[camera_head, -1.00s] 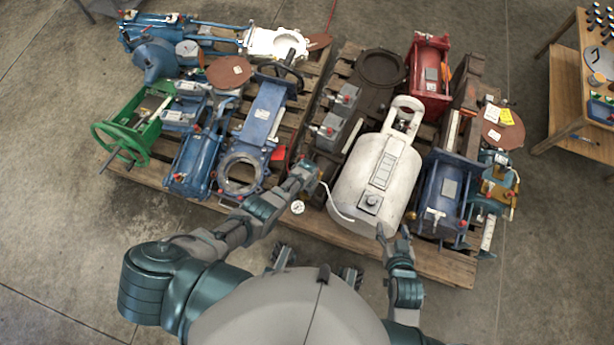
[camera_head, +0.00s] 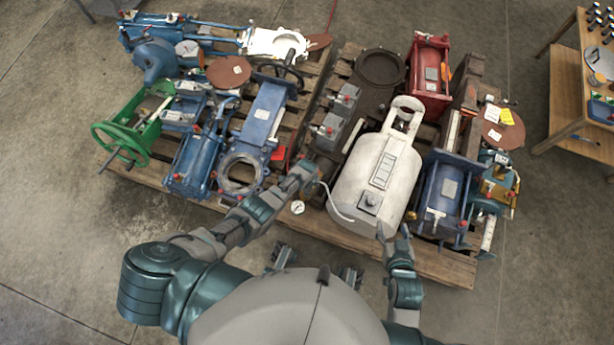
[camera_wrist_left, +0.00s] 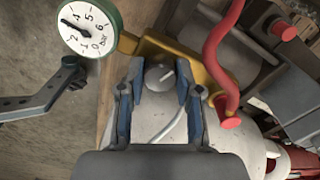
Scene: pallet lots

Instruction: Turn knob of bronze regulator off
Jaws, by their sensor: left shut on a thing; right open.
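The bronze regulator's brass-yellow body (camera_wrist_left: 190,60) fills the upper middle of the left wrist view, with a round green-rimmed gauge (camera_wrist_left: 88,28) at its left. Its grey round knob (camera_wrist_left: 159,75), with a pale mark line, sits between the blue-padded fingers of my left gripper (camera_wrist_left: 161,88), which is shut on it. In the head view my left gripper (camera_head: 308,180) is over the pallet's front, left of the white tank; it and my arm mostly hide the regulator, though the white gauge face (camera_head: 298,207) shows. My right gripper (camera_head: 393,232) is open and empty near the tank's lower right.
A red hose (camera_wrist_left: 215,55) curves close to the right of the regulator. The white tank (camera_head: 370,185) stands between my grippers. Blue valves (camera_head: 262,120), a green handwheel frame (camera_head: 135,130) and a blue unit (camera_head: 443,195) crowd the pallets. The floor at left is clear.

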